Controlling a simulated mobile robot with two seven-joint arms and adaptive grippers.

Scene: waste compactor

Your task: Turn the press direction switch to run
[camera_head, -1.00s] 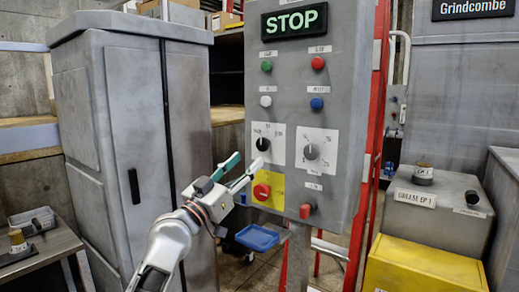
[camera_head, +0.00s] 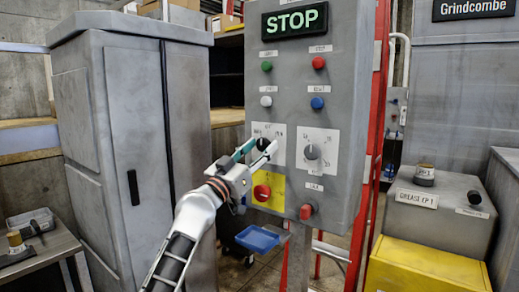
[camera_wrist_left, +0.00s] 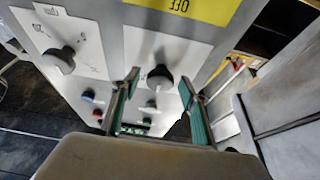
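In the left wrist view the near switch (camera_wrist_left: 160,78) shows between the two teal-lined fingertips of my left gripper (camera_wrist_left: 160,84), which are apart with gaps on both sides. I cannot tell whether they touch it. The other switch (camera_wrist_left: 59,62) stands to the left there. The small plate labels are not readable. My right gripper is not in view.
A lit STOP sign (camera_head: 295,20) tops the panel. A red knob (camera_head: 262,192) on a yellow plate sits just below the gripper, and a red switch (camera_head: 306,211) lower right. Green, red, white and blue buttons are above. A grey cabinet (camera_head: 135,140) stands left.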

